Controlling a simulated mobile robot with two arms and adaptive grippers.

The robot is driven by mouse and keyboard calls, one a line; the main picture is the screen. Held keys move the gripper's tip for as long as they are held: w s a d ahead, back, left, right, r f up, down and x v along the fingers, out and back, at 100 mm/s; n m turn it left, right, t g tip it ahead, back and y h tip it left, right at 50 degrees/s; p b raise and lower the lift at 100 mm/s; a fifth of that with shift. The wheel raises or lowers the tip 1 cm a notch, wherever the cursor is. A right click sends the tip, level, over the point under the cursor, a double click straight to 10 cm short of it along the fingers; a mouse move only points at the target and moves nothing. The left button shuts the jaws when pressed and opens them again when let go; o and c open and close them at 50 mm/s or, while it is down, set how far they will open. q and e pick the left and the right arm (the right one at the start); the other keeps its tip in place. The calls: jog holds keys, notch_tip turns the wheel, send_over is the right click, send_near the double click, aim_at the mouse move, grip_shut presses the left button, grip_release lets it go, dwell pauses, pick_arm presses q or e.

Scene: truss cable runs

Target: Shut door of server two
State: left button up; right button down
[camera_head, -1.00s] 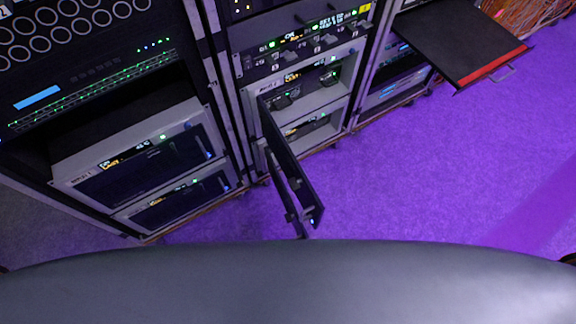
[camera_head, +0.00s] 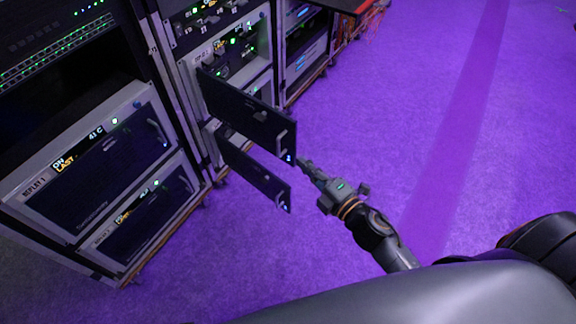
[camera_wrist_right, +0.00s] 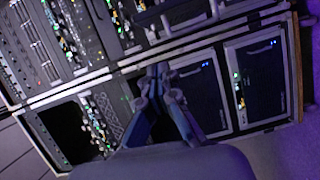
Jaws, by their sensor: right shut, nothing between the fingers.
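Two dark door panels stand swung open from the middle rack in the head view: an upper door (camera_head: 246,114) with a handle near its free edge, and a lower door (camera_head: 253,175) below it. I cannot read which one is server two. My right gripper (camera_head: 305,165) is just right of the upper door's free edge, shut and empty; whether it touches is unclear. In the right wrist view the shut fingers (camera_wrist_right: 158,72) point toward the racks. My left gripper is not in view.
The left rack holds two units with shut dark fronts, an upper unit (camera_head: 100,170) and a lower unit (camera_head: 148,218). Purple floor (camera_head: 400,110) is clear to the right.

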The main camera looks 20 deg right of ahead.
aim_at(289, 129)
jog(key=shift+n, duration=0.4)
jog(key=x, duration=0.3)
jog(key=r+x, duration=0.1)
jog(key=x, duration=0.2)
jog(key=r+x, duration=0.1)
jog(key=x, duration=0.2)
jog(key=shift+w+a, duration=0.15)
jog(key=shift+a, duration=0.3)
jog(key=w+d, duration=0.2)
jog(key=shift+d+f, duration=0.1)
jog(key=shift+d, duration=0.2)
jog(key=shift+w+d, duration=0.15)
jog(key=shift+d, duration=0.15)
jog(key=shift+d, duration=0.1)
